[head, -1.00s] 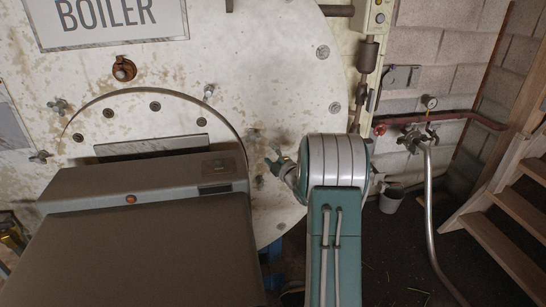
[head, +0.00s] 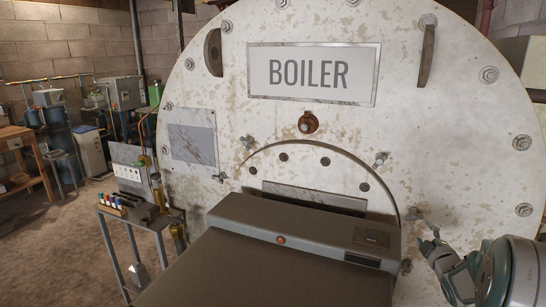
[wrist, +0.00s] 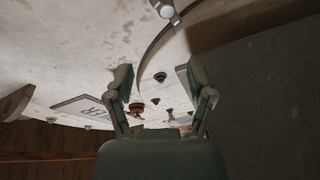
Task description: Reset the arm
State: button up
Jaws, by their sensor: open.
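My gripper (head: 432,242) is at the lower right of the head view, in front of the right part of the boiler face. It is small and partly seen side-on there. In the wrist view my gripper (wrist: 160,74) shows two fingers spread apart with nothing between them. The boiler (head: 400,125) is a big round, stained white face with a BOILER sign (head: 312,74). The wrist view shows the boiler (wrist: 90,60) tilted, beyond the fingers. Whether the fingers touch it I cannot tell.
A grey-brown box-like hatch (head: 300,228) juts out from the boiler's lower middle. A small metal stand (head: 118,212) with coloured items is at its left. A wooden table (head: 22,150) and blue cylinders (head: 55,118) stand far left. The floor (head: 45,245) at left is mostly clear.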

jog(key=s+a+r+m+g, duration=0.1)
jog(key=a+r, duration=0.1)
jog(key=s+a+r+m+g, duration=0.1)
jog(key=a, duration=0.2)
jog(key=s+a+r+m+g+h, duration=0.1)
jog(key=a+r+m, duration=0.1)
jog(key=a, duration=0.1)
jog(key=shift+s+a+r, duration=0.2)
jog(key=shift+r, duration=0.15)
jog(key=s+a+f+m+g+y, duration=0.1)
jog(key=s+a+m+g, duration=0.3)
jog(key=s+a, duration=0.7)
jog(key=s+a+m+g+y, duration=0.2)
jog(key=s+a+m+g, duration=0.2)
jog(key=s+a, duration=0.7)
jog(key=s, duration=0.8)
jog(key=shift+f+g+y, duration=0.35)
jog(key=shift+g+y, duration=0.05)
